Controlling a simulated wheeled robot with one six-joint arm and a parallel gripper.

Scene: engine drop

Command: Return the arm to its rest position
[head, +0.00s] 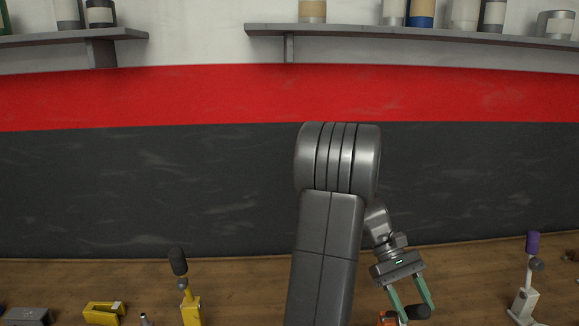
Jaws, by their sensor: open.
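My arm rises in the middle of the head view, bends at a large grey joint and reaches down to the right. My gripper (413,308) points downward near the bottom edge, with its two green fingers spread apart.
On the wooden bench (245,285) stand a yellow tool with a black knob (191,308) and a white tool with a purple knob (525,300). A yellow block (103,312) and a grey block (28,315) lie at left. Shelves (420,33) with cans hang above.

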